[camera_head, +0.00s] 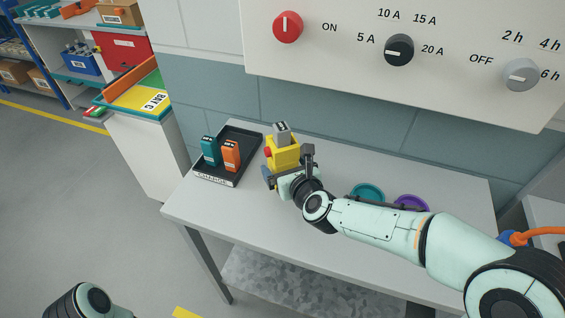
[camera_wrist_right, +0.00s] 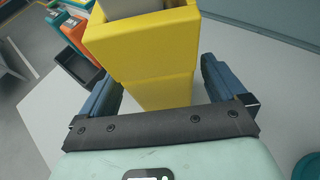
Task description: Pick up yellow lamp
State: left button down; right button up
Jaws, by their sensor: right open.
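The yellow lamp (camera_head: 284,151) stands upright on the grey table (camera_head: 330,235) near the wall. It has a grey block on top and a red part on its left side. My right gripper (camera_head: 287,168) is at the lamp's near side, partly hiding its lower part. In the right wrist view the yellow lamp (camera_wrist_right: 158,58) stands between the two blue fingers of the open right gripper (camera_wrist_right: 160,84). Gaps show between the fingers and the lamp's lower body. My left gripper is not in view.
A black tray (camera_head: 210,181) marked CHARGE holds a teal block (camera_head: 209,151) and an orange block (camera_head: 231,156), left of the lamp. A teal round item (camera_head: 368,192) and a purple one (camera_head: 411,202) lie behind my right arm. A control panel (camera_head: 440,85) hangs above the table.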

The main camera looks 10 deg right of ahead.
jog(key=shift+x, duration=1.25)
jog(key=c, duration=1.4)
jog(key=shift+o, duration=0.2)
jog(key=shift+r, duration=0.15)
jog(key=shift+r, duration=0.15)
